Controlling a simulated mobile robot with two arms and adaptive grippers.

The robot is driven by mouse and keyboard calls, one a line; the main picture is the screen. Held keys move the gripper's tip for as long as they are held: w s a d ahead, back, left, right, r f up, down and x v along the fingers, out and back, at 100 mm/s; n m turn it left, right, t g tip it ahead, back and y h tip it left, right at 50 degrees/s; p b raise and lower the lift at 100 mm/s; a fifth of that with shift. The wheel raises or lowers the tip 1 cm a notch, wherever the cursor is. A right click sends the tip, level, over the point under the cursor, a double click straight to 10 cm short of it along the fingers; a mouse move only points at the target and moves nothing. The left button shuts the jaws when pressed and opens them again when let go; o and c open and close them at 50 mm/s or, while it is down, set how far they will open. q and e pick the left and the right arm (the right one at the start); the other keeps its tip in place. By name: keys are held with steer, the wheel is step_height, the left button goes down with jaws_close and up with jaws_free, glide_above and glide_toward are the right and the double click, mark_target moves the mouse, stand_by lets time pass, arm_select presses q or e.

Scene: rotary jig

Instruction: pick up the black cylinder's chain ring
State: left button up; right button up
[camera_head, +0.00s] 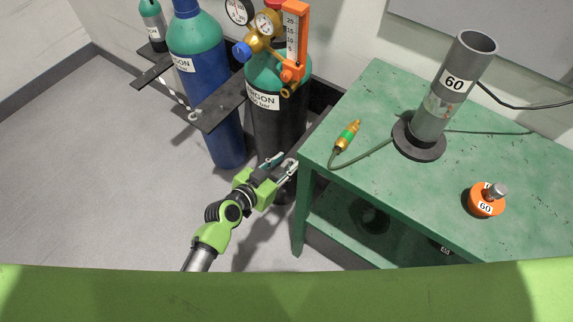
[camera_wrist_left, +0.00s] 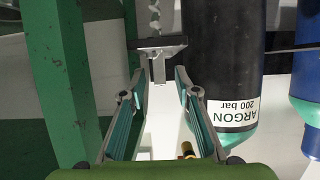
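The black cylinder (camera_head: 280,130) with a teal shoulder and ARGON label stands beside the green table's left corner. It also shows at the right in the left wrist view (camera_wrist_left: 222,50). My left gripper (camera_head: 279,164) is low, between this cylinder and the table corner. In the left wrist view its fingers (camera_wrist_left: 160,78) are apart, with nothing visibly held. A pale chain (camera_wrist_left: 153,18) hangs ahead of them, beside the black cylinder. A grey T-shaped piece (camera_wrist_left: 159,55) shows at its lower end, between the fingertips in the picture; I cannot make out a ring shape. My right gripper is out of view.
The green table (camera_head: 350,178) is close on the gripper's right. The blue cylinder (camera_head: 223,115) stands left, with a dark bracket (camera_head: 216,108) and another chain (camera_head: 178,98). The table bears a grey tube (camera_head: 440,115), orange weight (camera_head: 485,203) and cabled connector (camera_head: 347,137). Floor at left is clear.

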arm_select(q)
steer(key=shift+w+d+f, duration=0.3)
steer(key=shift+w+d, duration=0.05)
steer(key=shift+w, duration=0.2)
steer(key=shift+c, duration=0.3)
jaws_close()
